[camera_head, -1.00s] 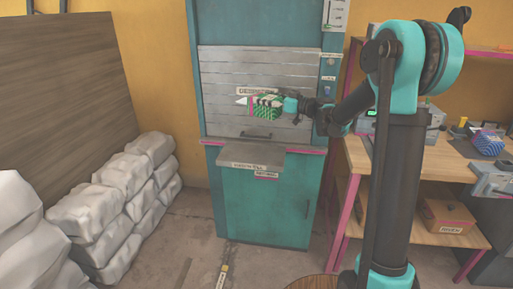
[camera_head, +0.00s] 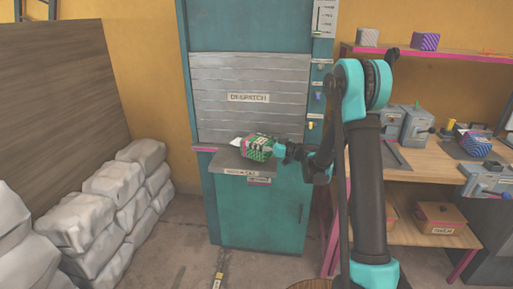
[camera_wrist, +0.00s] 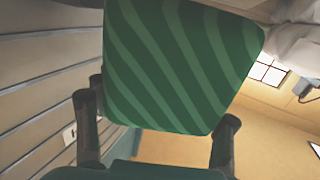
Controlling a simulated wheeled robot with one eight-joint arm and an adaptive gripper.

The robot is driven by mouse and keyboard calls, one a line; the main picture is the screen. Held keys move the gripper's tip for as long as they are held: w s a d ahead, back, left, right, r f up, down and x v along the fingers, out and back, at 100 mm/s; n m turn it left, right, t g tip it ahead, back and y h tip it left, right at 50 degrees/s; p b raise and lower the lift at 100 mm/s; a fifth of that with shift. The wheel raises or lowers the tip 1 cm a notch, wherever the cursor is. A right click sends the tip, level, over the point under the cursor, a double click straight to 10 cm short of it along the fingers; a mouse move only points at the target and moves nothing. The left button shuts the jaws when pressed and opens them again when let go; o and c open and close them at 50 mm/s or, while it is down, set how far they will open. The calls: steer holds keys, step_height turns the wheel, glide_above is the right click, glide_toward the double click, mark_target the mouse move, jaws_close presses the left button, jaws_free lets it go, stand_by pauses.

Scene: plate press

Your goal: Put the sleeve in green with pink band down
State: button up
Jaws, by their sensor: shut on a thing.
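The green sleeve (camera_head: 258,148) with wavy lighter stripes and a pink edge is in my gripper (camera_head: 268,147), just above or at the grey sill (camera_head: 228,162) of the teal cabinet; I cannot tell whether it touches. A pale pointed piece shows at its left end. In the wrist view the green striped sleeve (camera_wrist: 180,65) fills the upper middle, between the two dark fingers of my gripper (camera_wrist: 157,130). The pink band is not visible in the wrist view.
A slatted shutter labelled DESPATCH (camera_head: 248,98) stands closed behind the sill. White sacks (camera_head: 120,200) are stacked at the left. A wooden bench (camera_head: 410,175) at the right holds grey machines and another patterned piece (camera_head: 476,145). A pink-edged shelf (camera_head: 440,53) holds two blocks.

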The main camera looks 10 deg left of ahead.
steer(key=shift+f, duration=1.4)
steer(key=o, duration=1.4)
steer(key=shift+f, duration=0.15)
steer(key=shift+c, duration=0.2)
steer(key=shift+d, duration=0.15)
steer(key=v, duration=1.1)
steer(key=shift+s+d, duration=0.25)
steer(key=shift+s, duration=0.1)
